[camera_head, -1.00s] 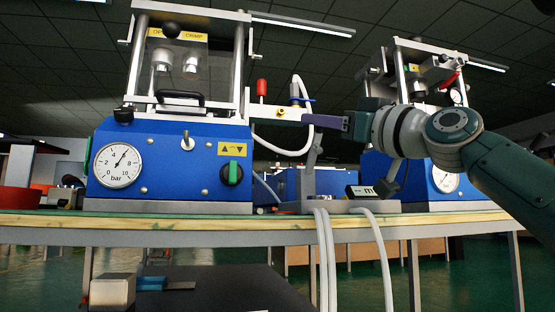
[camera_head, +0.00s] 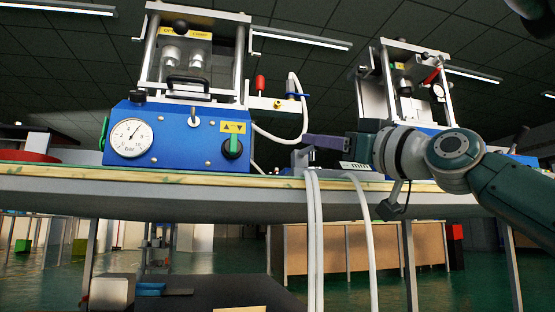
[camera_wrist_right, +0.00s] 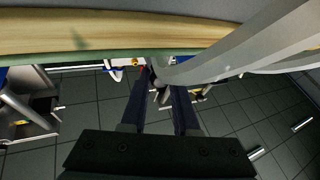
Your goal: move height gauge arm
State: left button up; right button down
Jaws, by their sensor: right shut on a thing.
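The height gauge (camera_head: 301,159) stands at the front of the bench, right of the near blue press. It has a grey base and a small readout marked mm (camera_head: 354,166). My right gripper (camera_head: 306,139) reaches in from the right, its dark purple fingers just above the gauge base and across its upright part. In the right wrist view the two dark fingers (camera_wrist_right: 158,82) close around a narrow grey piece, which appears to be the gauge arm. The fingers and wrist hide much of the gauge. My left gripper does not show.
The near blue press (camera_head: 187,150) with dial and switches stands left of the gauge. A second press (camera_head: 408,98) stands behind my right wrist. White hoses (camera_head: 314,235) hang over the bench's front edge (camera_head: 230,184). A dark lower surface (camera_head: 200,290) lies below.

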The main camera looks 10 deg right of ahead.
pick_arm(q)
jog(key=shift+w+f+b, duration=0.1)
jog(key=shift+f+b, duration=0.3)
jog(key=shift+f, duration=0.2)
pick_arm(e)
jog(key=shift+w+a+f, duration=0.1)
jog(key=shift+w+f, duration=0.05)
jog(key=shift+f, duration=0.5)
jog(key=shift+w+f, duration=0.15)
jog(key=shift+f, duration=0.45)
jog(key=c, duration=0.9)
grip_release()
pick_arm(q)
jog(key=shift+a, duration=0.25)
pick_arm(e)
jog(key=shift+o, duration=1.1)
jog(key=shift+a+f, duration=0.1)
jog(key=shift+s+d+p, duration=0.25)
jog(key=shift+d+p, duration=0.05)
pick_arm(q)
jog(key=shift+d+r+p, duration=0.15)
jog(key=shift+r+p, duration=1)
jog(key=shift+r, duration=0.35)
pick_arm(e)
jog(key=r+v, duration=0.1)
jog(key=v, duration=0.8)
jog(key=shift+s, duration=0.45)
